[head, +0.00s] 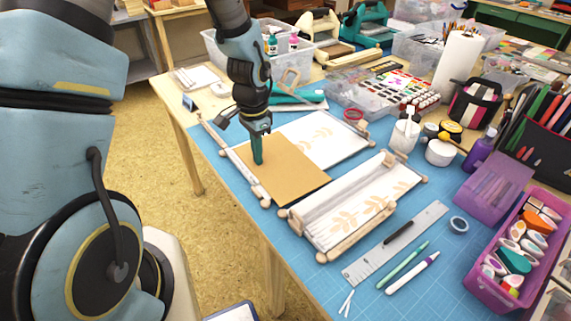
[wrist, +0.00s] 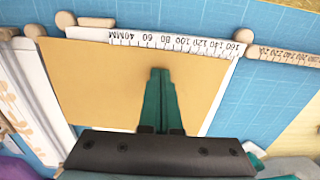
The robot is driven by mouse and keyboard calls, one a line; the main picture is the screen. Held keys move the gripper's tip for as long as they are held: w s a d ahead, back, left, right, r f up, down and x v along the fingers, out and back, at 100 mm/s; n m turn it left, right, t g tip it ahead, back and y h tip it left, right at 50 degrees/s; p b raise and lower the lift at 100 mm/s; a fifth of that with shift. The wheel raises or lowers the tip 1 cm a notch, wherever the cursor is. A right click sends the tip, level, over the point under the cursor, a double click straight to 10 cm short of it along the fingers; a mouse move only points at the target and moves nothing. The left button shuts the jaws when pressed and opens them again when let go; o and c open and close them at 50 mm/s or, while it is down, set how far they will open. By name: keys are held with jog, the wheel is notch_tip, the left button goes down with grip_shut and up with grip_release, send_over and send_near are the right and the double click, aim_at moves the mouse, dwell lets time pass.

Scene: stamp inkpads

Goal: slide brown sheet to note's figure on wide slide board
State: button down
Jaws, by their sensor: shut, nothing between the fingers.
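The brown sheet (head: 283,172) lies flat on a white slide board (head: 340,140) with leaf prints at the back of the blue mat. In the wrist view the brown sheet (wrist: 110,90) lies beside a millimetre scale (wrist: 175,42) along the board's edge, with a white strip bare to its right. My gripper (head: 257,160) is shut and empty, pointing down over the sheet's left part in the head view. Its teal fingers (wrist: 160,72) are over the sheet's middle in the wrist view; I cannot tell if they touch it. I cannot make out a note with a readable figure.
A second slide board (head: 350,205) with wooden rails lies close to the right. A jar (head: 404,135) and a pink crate (head: 512,250) stand further right.

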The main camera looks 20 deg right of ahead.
aim_at(252, 171)
jog(key=shift+s+a+f, duration=0.1)
jog(key=shift+s+a, duration=0.1)
jog(key=shift+a, duration=0.1)
jog(key=shift+s+a, duration=0.15)
jog(key=shift+a, duration=0.1)
jog(key=shift+s+a, duration=0.2)
dwell(0.5)
jog(key=shift+s+a, duration=0.3)
jog(key=shift+s, duration=0.05)
dwell(0.6)
jog(key=shift+s+a, duration=0.15)
jog(key=shift+s, duration=0.05)
